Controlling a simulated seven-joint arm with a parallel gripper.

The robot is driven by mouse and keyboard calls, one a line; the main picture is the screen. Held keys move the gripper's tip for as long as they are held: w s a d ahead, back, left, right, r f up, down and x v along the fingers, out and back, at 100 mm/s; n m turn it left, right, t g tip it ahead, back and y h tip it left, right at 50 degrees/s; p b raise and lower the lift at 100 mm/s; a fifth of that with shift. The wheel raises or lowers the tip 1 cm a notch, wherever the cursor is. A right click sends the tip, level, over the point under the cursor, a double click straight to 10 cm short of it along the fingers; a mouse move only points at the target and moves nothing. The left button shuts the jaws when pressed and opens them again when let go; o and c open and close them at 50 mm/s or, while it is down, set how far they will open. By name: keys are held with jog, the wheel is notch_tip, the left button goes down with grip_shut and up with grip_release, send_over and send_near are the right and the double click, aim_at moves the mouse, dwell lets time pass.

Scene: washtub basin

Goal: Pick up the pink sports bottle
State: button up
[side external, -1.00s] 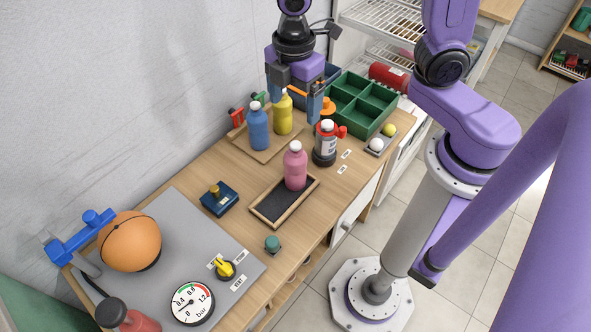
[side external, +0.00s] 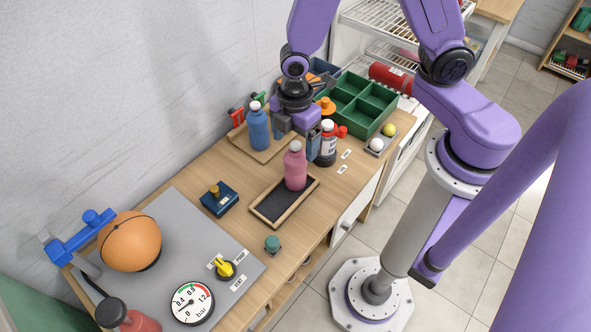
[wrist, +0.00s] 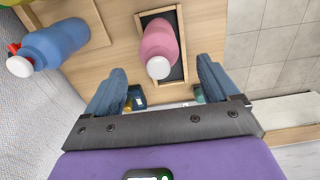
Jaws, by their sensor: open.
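The pink sports bottle (side external: 295,168) stands upright with a white cap in a dark, wood-rimmed tray (side external: 269,221) on the workbench. My gripper (side external: 296,136) is open and empty, just behind the bottle in the side view. In the wrist view, the pink bottle (wrist: 159,40) shows ahead of my open gripper (wrist: 160,78), roughly centred between the fingers, with its cap toward me. The fingers do not touch it. The blue bottle (side external: 258,128) stands on a wooden board to the left of my gripper. My gripper hides the yellow bottle in the side view.
A green divided crate (side external: 360,104) is at the back right.

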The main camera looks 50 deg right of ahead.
aim_at(295, 163)
jog(key=shift+d+f, duration=0.15)
jog(key=shift+f, duration=2.1)
grip_shut()
